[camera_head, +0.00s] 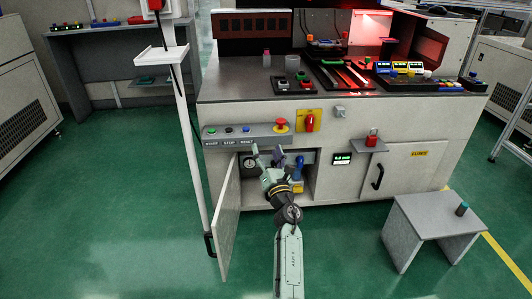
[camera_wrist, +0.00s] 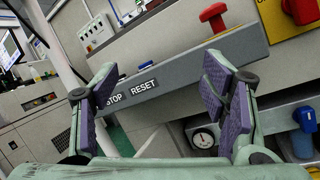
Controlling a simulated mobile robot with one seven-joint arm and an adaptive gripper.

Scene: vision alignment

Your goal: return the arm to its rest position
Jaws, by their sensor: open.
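My gripper (camera_head: 266,154) is in front of the open cabinet under the machine bench, just below the button panel, at the end of my extended arm. In the wrist view my gripper (camera_wrist: 158,85) shows its two fingers with purple pads spread wide apart. Nothing is between them. The button panel (camera_wrist: 170,45) with STOP and RESET labels lies beyond the fingertips. I cannot tell how far the fingertips are from the panel.
The open cabinet door (camera_head: 228,215) stands left of my arm, beside a white post (camera_head: 190,150). A pressure gauge (camera_wrist: 203,138) and a blue-capped part (camera_wrist: 305,120) are in the cabinet. A grey stool (camera_head: 435,215) stands right. Green floor is clear at lower left.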

